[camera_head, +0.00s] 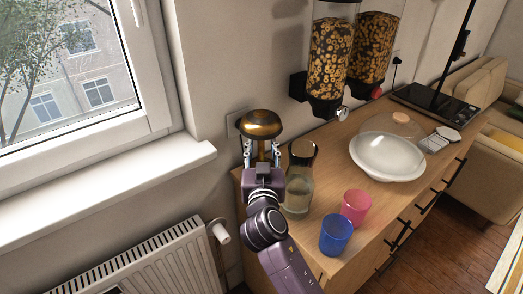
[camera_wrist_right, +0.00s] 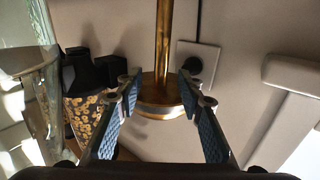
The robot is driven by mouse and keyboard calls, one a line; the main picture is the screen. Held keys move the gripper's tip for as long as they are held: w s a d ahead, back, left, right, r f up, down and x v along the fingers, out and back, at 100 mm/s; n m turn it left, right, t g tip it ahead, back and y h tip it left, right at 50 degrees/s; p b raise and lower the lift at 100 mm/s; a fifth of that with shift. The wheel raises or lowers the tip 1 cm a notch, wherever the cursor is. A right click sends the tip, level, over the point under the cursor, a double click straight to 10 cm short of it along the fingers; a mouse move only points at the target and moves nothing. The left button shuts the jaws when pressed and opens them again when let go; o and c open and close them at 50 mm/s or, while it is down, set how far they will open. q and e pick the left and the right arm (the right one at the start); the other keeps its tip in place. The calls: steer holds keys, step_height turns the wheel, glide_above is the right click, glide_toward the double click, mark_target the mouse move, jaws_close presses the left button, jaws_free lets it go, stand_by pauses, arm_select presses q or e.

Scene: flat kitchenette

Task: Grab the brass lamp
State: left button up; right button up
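The brass lamp (camera_head: 261,124) stands at the left end of the wooden counter, near the wall, with its rounded shade on top. My right gripper (camera_head: 262,155) reaches toward it from the front, just below the shade. In the right wrist view the lamp's brass stem (camera_wrist_right: 163,45) and round shade (camera_wrist_right: 160,97) show between the spread fingers of my right gripper (camera_wrist_right: 161,88). The fingers are open, with a gap on both sides of the stem. The lamp's base is hidden behind the gripper and arm in the head view. My left gripper is not in view.
A dark-topped glass jar (camera_head: 299,184) stands close to the right of my gripper. A blue cup (camera_head: 336,235), a pink cup (camera_head: 355,207) and a white bowl (camera_head: 388,157) are farther right on the counter (camera_head: 318,197). Cereal dispensers (camera_head: 331,58) hang on the wall.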

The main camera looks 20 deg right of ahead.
steer(key=p+x, duration=0.1)
steer(key=x, duration=0.2)
steer(key=shift+w+r, duration=0.15)
steer(key=shift+w, duration=0.15)
steer(key=shift+x, duration=0.8)
steer(key=shift+c, duration=1.2)
jaws_close()
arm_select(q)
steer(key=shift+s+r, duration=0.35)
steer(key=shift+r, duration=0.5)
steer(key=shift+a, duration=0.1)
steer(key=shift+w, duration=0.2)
